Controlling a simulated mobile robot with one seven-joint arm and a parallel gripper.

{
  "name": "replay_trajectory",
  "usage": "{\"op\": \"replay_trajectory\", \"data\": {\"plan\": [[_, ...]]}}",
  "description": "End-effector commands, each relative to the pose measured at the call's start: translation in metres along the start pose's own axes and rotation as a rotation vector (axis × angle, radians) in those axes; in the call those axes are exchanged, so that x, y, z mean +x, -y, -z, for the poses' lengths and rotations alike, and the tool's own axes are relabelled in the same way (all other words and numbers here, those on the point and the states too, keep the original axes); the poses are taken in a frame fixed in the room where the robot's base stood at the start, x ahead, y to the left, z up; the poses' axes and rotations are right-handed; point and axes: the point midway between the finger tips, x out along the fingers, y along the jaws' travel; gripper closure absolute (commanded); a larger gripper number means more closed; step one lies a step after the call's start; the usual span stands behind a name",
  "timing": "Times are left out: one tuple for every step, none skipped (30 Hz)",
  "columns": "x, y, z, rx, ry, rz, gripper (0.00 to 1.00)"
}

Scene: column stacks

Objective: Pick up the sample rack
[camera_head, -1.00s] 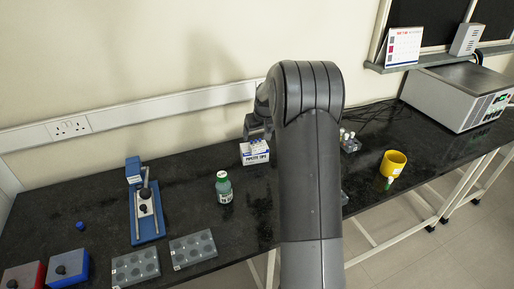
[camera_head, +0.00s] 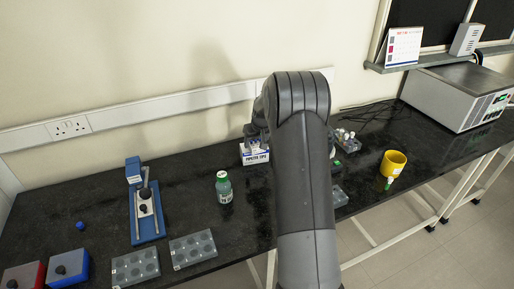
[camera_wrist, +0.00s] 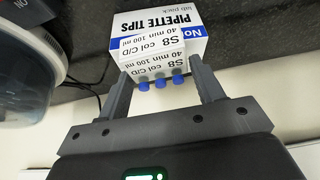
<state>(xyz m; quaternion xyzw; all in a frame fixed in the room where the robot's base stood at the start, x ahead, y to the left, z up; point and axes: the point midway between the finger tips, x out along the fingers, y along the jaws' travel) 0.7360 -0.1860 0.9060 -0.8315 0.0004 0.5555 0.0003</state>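In the wrist view a white rack-like block (camera_wrist: 158,63), labelled "S8 col C/D 40 min 100 ml", shows several blue caps on its near side; it looks like the sample rack. My gripper (camera_wrist: 160,72) is open, one finger on each side of the block, with a visible gap at the right finger. In the head view the pipette tips box (camera_head: 255,153) stands at the back of the bench, and my arm hides most of the gripper.
A green bottle (camera_head: 223,187) stands to the left of the box. A blue stand (camera_head: 145,205) and grey well racks (camera_head: 193,249) are at left.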

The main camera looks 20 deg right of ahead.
Motion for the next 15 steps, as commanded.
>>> {"op": "replay_trajectory", "data": {"plan": [[-0.0001, 0.0, -0.0001, 0.0, 0.0, 0.0, 0.43], [-0.0001, 0.0, -0.0001, 0.0, 0.0, 0.0, 0.45], [-0.0001, 0.0, -0.0001, 0.0, 0.0, 0.0, 0.49], [-0.0001, 0.0, -0.0001, 0.0, 0.0, 0.0, 0.51], [-0.0001, 0.0, -0.0001, 0.0, 0.0, 0.0, 0.54], [-0.0001, 0.0, -0.0001, 0.0, 0.0, 0.0, 0.57], [-0.0001, 0.0, -0.0001, 0.0, 0.0, 0.0, 0.59], [-0.0001, 0.0, -0.0001, 0.0, 0.0, 0.0, 0.62], [-0.0001, 0.0, -0.0001, 0.0, 0.0, 0.0, 0.65], [-0.0001, 0.0, -0.0001, 0.0, 0.0, 0.0, 0.67], [-0.0002, 0.0, 0.0, 0.0, 0.0, 0.0, 0.69], [-0.0002, 0.0, 0.0, 0.0, 0.0, 0.0, 0.73], [-0.0002, 0.0, 0.0, 0.0, 0.0, 0.0, 0.73], [-0.0002, 0.0, 0.0, 0.0, 0.0, 0.0, 0.73], [-0.0002, 0.0, 0.0, 0.0, 0.0, 0.0, 0.73]]}}
